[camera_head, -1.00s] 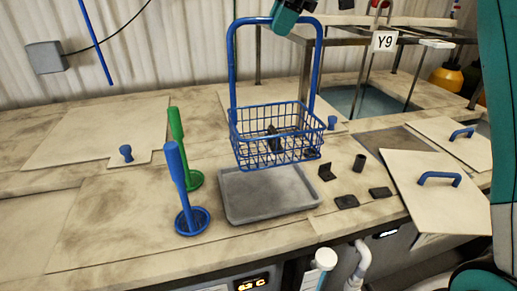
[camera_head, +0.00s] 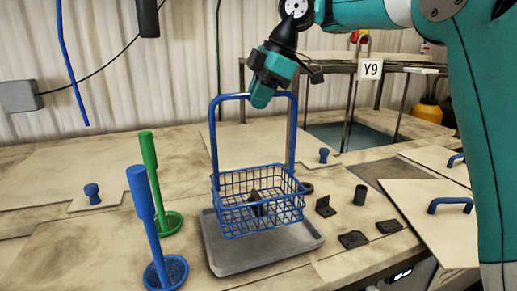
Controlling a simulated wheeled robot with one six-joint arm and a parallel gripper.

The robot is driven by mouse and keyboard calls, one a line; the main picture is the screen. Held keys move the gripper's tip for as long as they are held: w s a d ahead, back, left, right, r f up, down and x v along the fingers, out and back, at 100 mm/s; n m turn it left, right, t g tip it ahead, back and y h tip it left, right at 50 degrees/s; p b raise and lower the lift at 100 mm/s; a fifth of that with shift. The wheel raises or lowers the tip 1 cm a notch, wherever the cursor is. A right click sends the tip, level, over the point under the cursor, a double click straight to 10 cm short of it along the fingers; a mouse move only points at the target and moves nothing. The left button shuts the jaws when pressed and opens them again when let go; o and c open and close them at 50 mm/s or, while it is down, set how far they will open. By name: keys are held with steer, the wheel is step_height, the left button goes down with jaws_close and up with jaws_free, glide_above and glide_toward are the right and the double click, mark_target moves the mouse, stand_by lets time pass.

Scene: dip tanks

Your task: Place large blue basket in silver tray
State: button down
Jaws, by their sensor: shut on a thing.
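The large blue wire basket (camera_head: 258,203) hangs upright by its tall handle in the head view, with a dark part inside it. My gripper (camera_head: 259,97) is shut on the top bar of the handle, and its fingertips hide part of that bar. The silver-grey tray (camera_head: 262,258) lies on the bench under the basket. The basket covers the tray's back part in the picture. I cannot tell whether its bottom touches the tray.
Blue (camera_head: 143,200) and green (camera_head: 149,165) long-handled dippers stand left of the tray. Small dark parts (camera_head: 353,239) lie to its right. Pale lids with blue handles (camera_head: 451,205) are at right. A tank (camera_head: 345,135) and metal frame with a Y9 sign (camera_head: 370,69) are behind.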

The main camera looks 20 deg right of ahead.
step_height(320, 180, down, 7)
steer(key=b, duration=0.2)
steer(key=shift+r, duration=0.2)
steer(key=shift+f, duration=0.1)
steer(key=c, duration=1.1)
jaws_free()
steer(key=p+v, duration=0.5)
steer(key=v, duration=0.7)
steer(key=s+a+f+m+g+y, duration=0.1)
steer(key=s+a+f+m, duration=0.15)
steer(key=s+a, duration=0.3)
steer(key=s+a+f+m, duration=0.2)
steer(key=s+a+m, duration=0.15)
steer(key=s, duration=0.35)
steer(key=s+f+m, duration=0.1)
steer(key=s+f, duration=0.2)
steer(key=s, duration=0.2)
steer(key=s+f+m+h, duration=0.1)
steer(key=s+f+m, duration=0.1)
steer(key=s+f, duration=0.2)
steer(key=s+f+m+g, duration=0.1)
steer(key=s+f+m, duration=0.1)
steer(key=s+f, duration=0.2)
steer(key=shift+s+a+f, duration=0.1)
steer(key=shift+s, duration=0.55)
steer(key=shift+s+a+f, duration=0.15)
steer(key=shift+s, duration=0.55)
